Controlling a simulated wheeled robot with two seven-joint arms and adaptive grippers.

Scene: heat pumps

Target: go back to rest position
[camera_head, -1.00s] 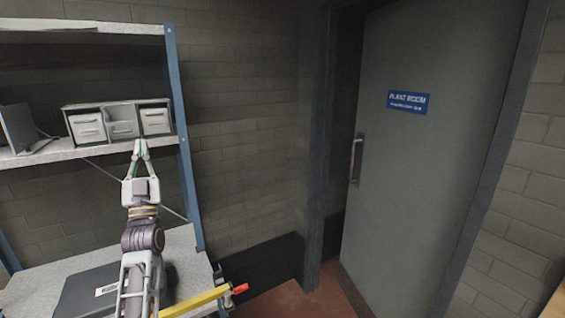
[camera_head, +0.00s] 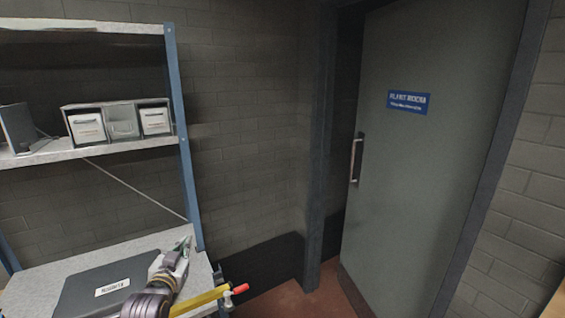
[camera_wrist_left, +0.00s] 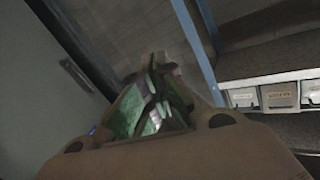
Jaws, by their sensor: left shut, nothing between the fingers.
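My left gripper (camera_head: 182,246) is low in the head view, over the right end of the lower shelf surface, beside the dark case. Its fingers are together and hold nothing. In the left wrist view my left gripper's greenish fingers (camera_wrist_left: 158,100) show in the middle, with shelf and door around them and nothing between them. My right gripper is not in either view.
A shelf unit's blue post (camera_head: 183,140) stands at left. Its upper board holds a row of drawer boxes (camera_head: 118,121). A dark labelled case (camera_head: 95,288) lies on the lower surface. A yellow bar with a red end (camera_head: 205,297) is close to my left arm. A grey door (camera_head: 430,170) is at right.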

